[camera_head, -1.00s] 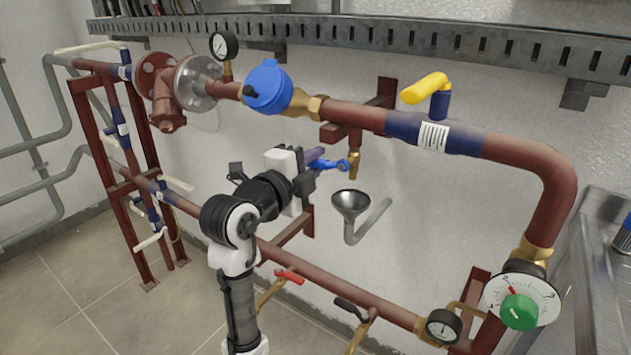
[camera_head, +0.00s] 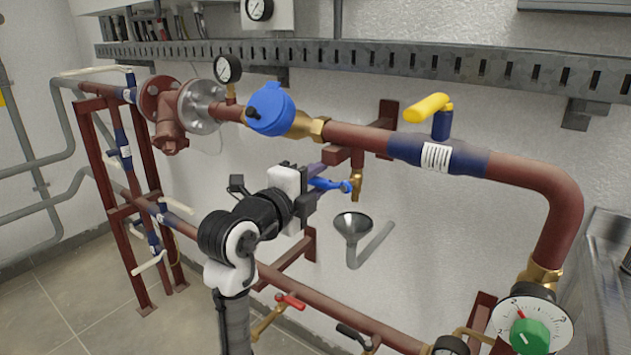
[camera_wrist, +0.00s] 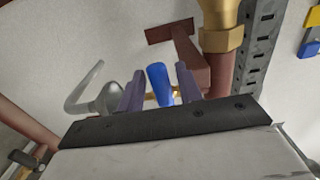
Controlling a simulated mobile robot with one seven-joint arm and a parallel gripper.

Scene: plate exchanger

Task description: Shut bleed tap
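The bleed tap is a small brass tap (camera_head: 356,181) with a blue lever (camera_head: 330,184), on a short branch below the upper pipe. The lever points left from the tap body, towards my gripper. My gripper (camera_head: 317,180) is at the lever's left end in the head view. In the wrist view, the blue lever (camera_wrist: 160,84) stands between the two purple fingers of my gripper (camera_wrist: 160,92). Narrow gaps show on both sides of the lever, so the fingers look open around it. The brass body is mostly hidden there.
A grey funnel (camera_head: 353,224) with a bent drain pipe sits below the tap. The upper red-brown pipe (camera_head: 358,138) runs above my gripper, with a yellow-handled valve (camera_head: 428,108) at right. The lower pipe carries a red lever (camera_head: 291,301). The wall is close behind.

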